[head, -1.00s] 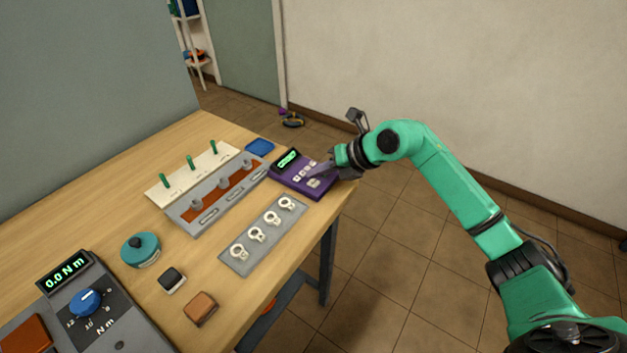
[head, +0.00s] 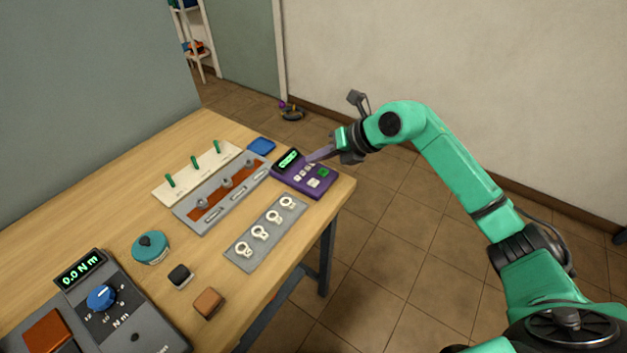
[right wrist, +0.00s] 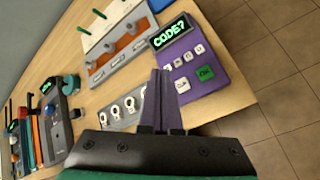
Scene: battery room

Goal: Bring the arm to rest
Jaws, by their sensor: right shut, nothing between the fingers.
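My right gripper (head: 318,154) is shut and empty, its thin purple-grey fingers together, just above a purple keypad box (head: 303,188) at the right end of the workbench. The fingers (right wrist: 158,78) also show in the right wrist view, beside the keypad (right wrist: 206,90). The keypad display (right wrist: 171,32) reads "CODE?" in green. A green key (right wrist: 205,73) and several pale keys are on its face. In the head view the fingertips look clear of the keys. My left gripper is in neither view.
The wooden workbench (head: 110,195) holds a slotted grey rack (head: 185,217), a plate of white ring lugs (head: 245,264), a teal round part (head: 151,253) and a torque tester (head: 125,318). Open tiled floor (head: 390,240) lies right of the bench.

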